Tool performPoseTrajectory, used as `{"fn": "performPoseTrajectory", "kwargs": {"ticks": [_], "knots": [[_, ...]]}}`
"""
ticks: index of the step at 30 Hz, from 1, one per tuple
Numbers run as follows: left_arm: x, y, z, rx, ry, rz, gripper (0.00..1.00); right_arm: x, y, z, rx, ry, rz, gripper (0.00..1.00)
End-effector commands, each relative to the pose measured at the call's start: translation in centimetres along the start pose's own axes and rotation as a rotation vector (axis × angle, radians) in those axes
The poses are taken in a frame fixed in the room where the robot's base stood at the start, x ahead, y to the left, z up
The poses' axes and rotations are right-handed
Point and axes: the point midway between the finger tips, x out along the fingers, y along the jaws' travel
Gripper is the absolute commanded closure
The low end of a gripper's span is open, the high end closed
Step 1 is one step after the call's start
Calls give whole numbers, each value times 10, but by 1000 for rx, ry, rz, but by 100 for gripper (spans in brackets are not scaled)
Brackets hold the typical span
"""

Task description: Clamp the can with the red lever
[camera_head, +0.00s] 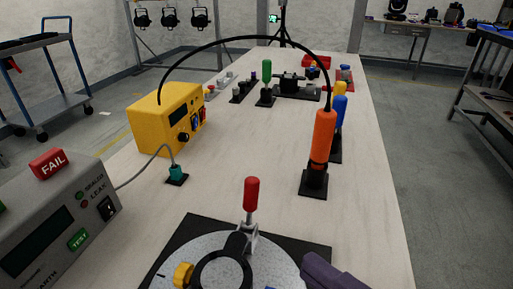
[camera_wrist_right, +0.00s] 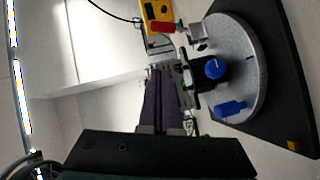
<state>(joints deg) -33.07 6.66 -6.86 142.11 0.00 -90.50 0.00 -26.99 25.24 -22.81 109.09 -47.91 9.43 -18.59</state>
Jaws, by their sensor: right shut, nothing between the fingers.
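The red lever (camera_head: 251,194) stands upright on a metal toggle clamp at the back of a round grey plate (camera_head: 200,248). It also shows in the right wrist view (camera_wrist_right: 163,27). A black round-rimmed body (camera_head: 222,271) sits on the plate in front of the clamp; I cannot tell whether it is the whole can. My right gripper (camera_head: 318,266), with purple fingers, is at the plate's right edge in the head view, apart from the lever. In the right wrist view its fingers (camera_wrist_right: 161,75) are together and empty. My left gripper is not in view.
A yellow knob (camera_head: 183,275) and a blue knob (camera_wrist_right: 214,68) are at the plate. Behind stand an orange-handled probe (camera_head: 322,140) and a yellow meter box (camera_head: 165,118). A grey tester (camera_head: 45,230) with a FAIL block is at left. The bench's right edge is clear.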

Motion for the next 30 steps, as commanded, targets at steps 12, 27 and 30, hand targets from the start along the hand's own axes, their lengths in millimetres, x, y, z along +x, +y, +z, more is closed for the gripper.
{"fn": "performPoseTrajectory", "kwargs": {"ticks": [12,27,30], "knots": [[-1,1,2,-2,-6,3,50,4,1,0,0,0,1,100],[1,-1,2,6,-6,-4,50,97,1,0,1,0,3,100],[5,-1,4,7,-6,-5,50,111,-1,10,-3,-2,0,100]]}}
